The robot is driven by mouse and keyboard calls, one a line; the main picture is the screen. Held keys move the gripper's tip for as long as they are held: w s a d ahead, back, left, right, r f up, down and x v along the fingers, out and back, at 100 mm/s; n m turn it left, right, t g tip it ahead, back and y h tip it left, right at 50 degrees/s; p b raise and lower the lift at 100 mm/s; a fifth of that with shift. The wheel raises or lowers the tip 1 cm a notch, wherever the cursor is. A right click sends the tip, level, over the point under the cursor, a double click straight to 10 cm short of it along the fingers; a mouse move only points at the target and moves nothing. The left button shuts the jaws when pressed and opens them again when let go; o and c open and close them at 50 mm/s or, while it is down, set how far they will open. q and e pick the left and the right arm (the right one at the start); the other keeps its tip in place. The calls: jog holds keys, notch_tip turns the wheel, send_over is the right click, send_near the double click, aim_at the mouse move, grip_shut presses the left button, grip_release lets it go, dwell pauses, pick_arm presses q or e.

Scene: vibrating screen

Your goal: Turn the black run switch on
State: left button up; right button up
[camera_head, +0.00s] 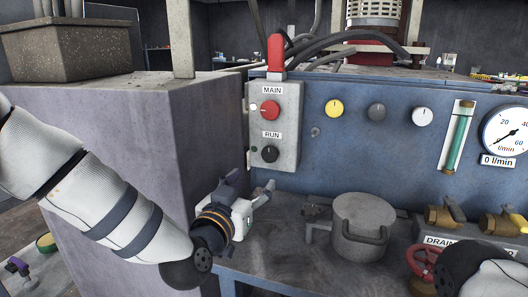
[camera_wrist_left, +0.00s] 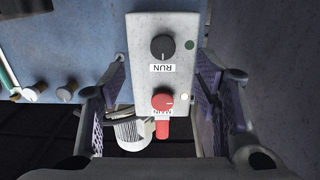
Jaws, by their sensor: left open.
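The black run switch (camera_head: 270,153) is a round knob on the lower part of a grey switch box (camera_head: 289,130), under a "RUN" label. In the left wrist view, which is upside down, the knob (camera_wrist_left: 163,47) has a light mark toward its label. A small dark green lamp (camera_wrist_left: 189,45) sits beside it. The red main knob (camera_head: 269,110) is above it, beside a small white lamp (camera_head: 254,107). My left gripper (camera_head: 250,183) is open and empty, below the box and apart from the knob. Its fingers (camera_wrist_left: 163,85) frame the box in the wrist view.
A lidded metal pot (camera_head: 362,225) stands on the bench below the blue panel (camera_head: 345,155). A purple-grey block (camera_head: 130,130) stands left. Brass valves (camera_head: 445,215) and a red handwheel (camera_head: 424,262) are at right.

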aim_at(269, 153)
pick_arm(q)
jog(key=x, duration=0.3)
jog(key=b+x, duration=0.1)
jog(key=x, duration=0.3)
jog(key=r+b+x, duration=0.1)
jog(key=x, duration=0.3)
jog(key=shift+a+r, duration=0.1)
jog(key=shift+a, duration=0.1)
jog(key=shift+w+d+r, duration=0.15)
jog(key=shift+w+r, duration=0.1)
jog(key=shift+w, duration=0.3)
jog(key=c, duration=1.1)
pick_arm(e)
jog(key=shift+s+a+f+g, duration=0.1)
jog(key=shift+s+f+g, duration=0.3)
jog(key=shift+s+f, duration=0.75)
